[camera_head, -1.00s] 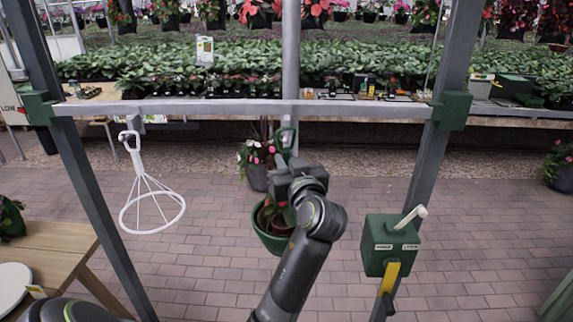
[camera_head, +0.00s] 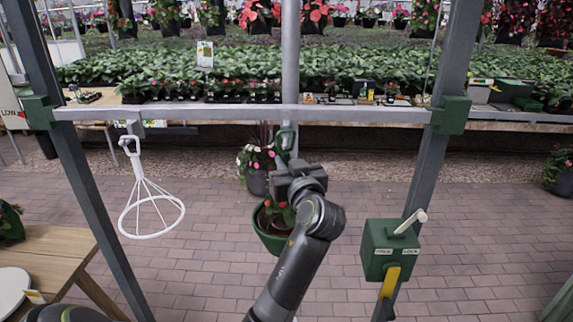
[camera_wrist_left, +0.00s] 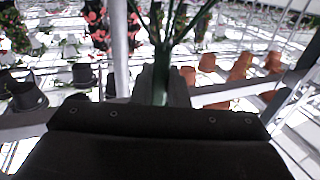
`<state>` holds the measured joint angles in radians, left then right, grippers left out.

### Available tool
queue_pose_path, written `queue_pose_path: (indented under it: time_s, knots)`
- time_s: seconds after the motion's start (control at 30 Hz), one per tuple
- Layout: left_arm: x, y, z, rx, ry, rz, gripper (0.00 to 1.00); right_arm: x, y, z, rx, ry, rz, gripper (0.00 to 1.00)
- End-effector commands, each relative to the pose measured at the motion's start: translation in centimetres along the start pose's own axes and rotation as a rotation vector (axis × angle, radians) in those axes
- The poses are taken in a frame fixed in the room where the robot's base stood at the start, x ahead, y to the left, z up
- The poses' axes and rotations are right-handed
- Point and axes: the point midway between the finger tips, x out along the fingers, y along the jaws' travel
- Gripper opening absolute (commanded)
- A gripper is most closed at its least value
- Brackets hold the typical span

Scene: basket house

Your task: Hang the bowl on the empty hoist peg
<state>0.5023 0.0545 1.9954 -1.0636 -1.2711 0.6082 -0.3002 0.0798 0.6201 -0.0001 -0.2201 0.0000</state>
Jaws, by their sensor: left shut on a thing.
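The green bowl (camera_head: 266,232), planted with a red-flowered plant, hangs below my left gripper (camera_head: 287,164). The gripper is shut on the bowl's green hanger, whose hook (camera_head: 285,139) stands just under the middle of the hoist's grey crossbar (camera_head: 220,112). In the left wrist view the green hanger stem (camera_wrist_left: 160,80) rises between the jaws, with its wires spreading above. A white wire hanger with a ring (camera_head: 152,234) hangs at the crossbar's left end. The empty peg cannot be made out behind the hook and grey post. My right gripper is not in view.
A green box (camera_head: 377,252) with a white crank handle and yellow lever is on the right leg (camera_head: 425,165). A wooden table (camera_head: 50,250) with a white plate stands at left. Potted flowers (camera_head: 256,165) stand behind the bowl. The brick floor between is open.

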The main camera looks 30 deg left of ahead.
Motion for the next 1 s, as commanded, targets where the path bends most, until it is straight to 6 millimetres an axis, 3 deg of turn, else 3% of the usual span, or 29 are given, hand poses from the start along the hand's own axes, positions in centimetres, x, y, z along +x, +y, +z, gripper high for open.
queue_pose_path:
  time_s: [1.0]
  knots:
    - [0.2,0.0,1.4,0.0,0.003,0.0,0.0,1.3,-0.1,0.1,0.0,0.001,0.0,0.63]
